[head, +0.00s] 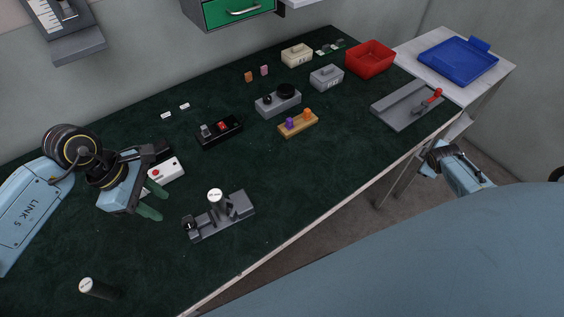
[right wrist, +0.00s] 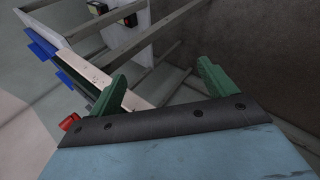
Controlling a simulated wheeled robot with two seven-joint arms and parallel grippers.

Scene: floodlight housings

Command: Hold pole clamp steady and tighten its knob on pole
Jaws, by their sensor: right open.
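A grey fixture (head: 238,207) lies on the dark green table mat. A short upright post with a white cap (head: 215,194) stands at its middle, and a small dark part (head: 190,226) sits at its left end. I cannot tell which part is the pole clamp or its knob. My left gripper (head: 152,201) is left of the fixture, its green fingers apart with nothing between them, touching neither fixture nor post. My right gripper (right wrist: 165,85) is open and empty in the right wrist view. In the head view the right arm's end is beyond the table's right edge.
A dark cylinder with a white top (head: 98,289) stands near the front left. A white box with a red button (head: 165,171) is just behind my left gripper.

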